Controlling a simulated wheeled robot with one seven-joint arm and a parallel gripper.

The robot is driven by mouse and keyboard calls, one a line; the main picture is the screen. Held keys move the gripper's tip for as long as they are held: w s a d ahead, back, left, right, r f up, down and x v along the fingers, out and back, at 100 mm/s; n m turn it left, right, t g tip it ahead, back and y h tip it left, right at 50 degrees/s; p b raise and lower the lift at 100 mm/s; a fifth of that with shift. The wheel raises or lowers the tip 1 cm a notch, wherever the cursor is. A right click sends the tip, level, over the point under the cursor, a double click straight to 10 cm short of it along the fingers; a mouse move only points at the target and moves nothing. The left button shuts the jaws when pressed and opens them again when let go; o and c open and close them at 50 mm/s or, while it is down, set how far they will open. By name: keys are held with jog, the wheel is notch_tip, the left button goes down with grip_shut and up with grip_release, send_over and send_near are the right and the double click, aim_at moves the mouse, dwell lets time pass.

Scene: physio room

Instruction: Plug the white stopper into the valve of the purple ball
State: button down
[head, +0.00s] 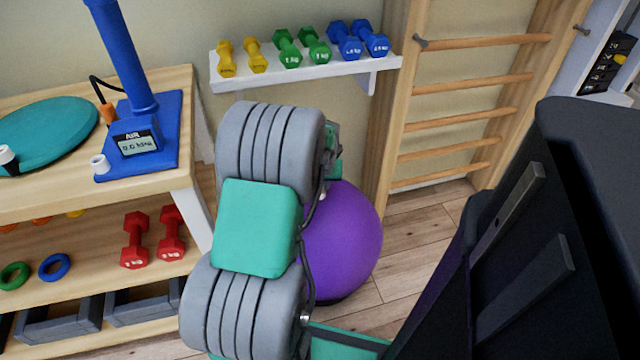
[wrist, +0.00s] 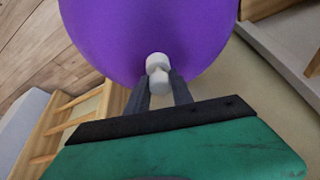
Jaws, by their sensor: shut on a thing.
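The purple ball (head: 348,240) stands on the floor in the head view, partly hidden behind my arm. It also fills the top of the wrist view (wrist: 150,25). My gripper (wrist: 160,76) is shut on the white stopper (wrist: 159,82), which sits between the two dark fingertips. A white rounded end shows just beyond the fingertips, against the ball's surface. I cannot tell whether this end is part of the stopper or the valve, nor whether the stopper touches the valve or is inside it.
A wooden table (head: 180,95) at the left holds a blue pump (head: 135,95), a teal disc (head: 45,130) and small white pieces. A white shelf (head: 300,72) with dumbbells and wooden wall bars (head: 455,118) stand behind. A dark padded object (head: 590,220) fills the right.

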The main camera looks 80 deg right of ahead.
jog(key=shift+a+f, duration=0.25)
jog(key=shift+f, duration=0.25)
jog(key=shift+a+f+b, duration=0.2)
jog(key=shift+f+b, duration=0.1)
jog(key=shift+f, duration=0.2)
jog(key=shift+s+f, duration=0.1)
jog(key=c, duration=1.3)
grip_release()
jog(key=shift+o, duration=1.3)
jog(key=shift+r, duration=0.3)
jog(key=shift+o, duration=0.2)
jog(key=r+p, duration=0.3)
jog(key=shift+d+r, duration=0.1)
jog(key=shift+d, duration=0.1)
jog(key=shift+d+r+p, duration=0.2)
jog(key=shift+r+p, duration=0.95)
jog(key=shift+r, duration=0.8)
